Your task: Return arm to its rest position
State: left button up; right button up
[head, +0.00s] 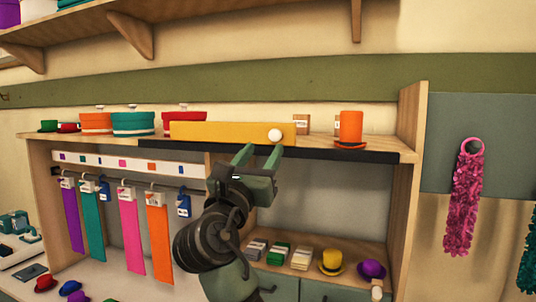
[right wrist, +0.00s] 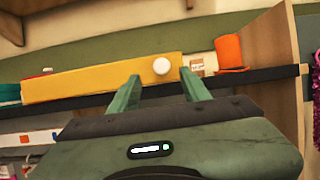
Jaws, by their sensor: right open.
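My right gripper (head: 262,157) is open, its two green fingers pointing up toward a yellow drawer-like box (head: 222,132) with a white round knob (head: 275,135). The right wrist view shows the fingers (right wrist: 160,95) spread below the knob (right wrist: 161,66), with nothing seen held between them. The yellow box (right wrist: 95,78) sits on the upper shelf. From these views I cannot tell whether a finger touches it. My left gripper is not in view.
An orange top hat (head: 350,128) stands right of the yellow box, at the dark shelf edge (head: 370,155). Round boxes (head: 133,123) stand to the left. Ribbons (head: 131,230) hang below. A yellow hat (head: 331,262) and purple hat (head: 372,269) sit lower. A pink boa (head: 464,205) hangs right.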

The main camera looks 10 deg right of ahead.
jog(key=shift+s+a+f, duration=0.2)
jog(key=shift+s, duration=0.2)
